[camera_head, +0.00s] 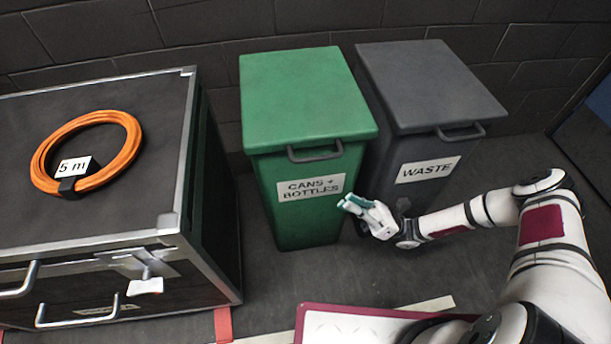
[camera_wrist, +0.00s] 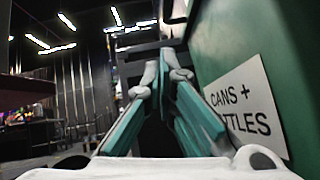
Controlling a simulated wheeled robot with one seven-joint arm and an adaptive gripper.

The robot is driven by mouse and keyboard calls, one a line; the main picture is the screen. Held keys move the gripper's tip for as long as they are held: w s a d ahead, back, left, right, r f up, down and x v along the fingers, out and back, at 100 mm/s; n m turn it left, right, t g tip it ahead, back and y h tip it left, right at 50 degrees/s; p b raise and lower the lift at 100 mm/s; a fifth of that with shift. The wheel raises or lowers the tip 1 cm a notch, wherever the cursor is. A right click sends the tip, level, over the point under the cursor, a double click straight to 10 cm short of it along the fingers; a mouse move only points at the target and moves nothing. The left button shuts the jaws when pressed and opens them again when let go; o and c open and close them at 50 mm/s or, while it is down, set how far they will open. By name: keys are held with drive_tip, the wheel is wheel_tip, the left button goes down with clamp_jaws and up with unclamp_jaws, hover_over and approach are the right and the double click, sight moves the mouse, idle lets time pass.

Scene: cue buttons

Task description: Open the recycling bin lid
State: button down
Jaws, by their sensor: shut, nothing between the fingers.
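The recycling bin (camera_head: 300,205) is green and labelled "CANS + BOTTLES" (camera_head: 310,187). Its green lid (camera_head: 303,95) lies flat and closed, with a dark handle (camera_head: 315,152) on its front edge. My gripper (camera_head: 347,203) is shut and empty, in front of the bin's front right side, below the handle and beside the label. I cannot tell whether it touches the bin. In the wrist view my teal-padded fingers (camera_wrist: 163,65) converge, with the bin's green wall (camera_wrist: 225,50) and label (camera_wrist: 248,108) close on the right.
A grey "WASTE" bin (camera_head: 430,90) with a closed lid stands to the right of the green bin. A black case (camera_head: 60,220) with an orange cable coil (camera_head: 120,165) stands at left. A maroon-edged board (camera_head: 350,310) lies at the front. Bare floor shows before the bins.

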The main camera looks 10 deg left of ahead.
drive_tip(key=w+d+r+b+x, duration=0.1)
drive_tip(key=b+x, duration=0.2)
drive_tip(key=x, duration=0.9)
drive_tip(key=shift+w+r, duration=0.2)
drive_tip(key=shift+r, duration=0.4)
drive_tip(key=shift+r+m+t+y, duration=0.1)
drive_tip(key=shift+m+t+y, duration=0.2)
drive_tip(key=shift+t, duration=0.2)
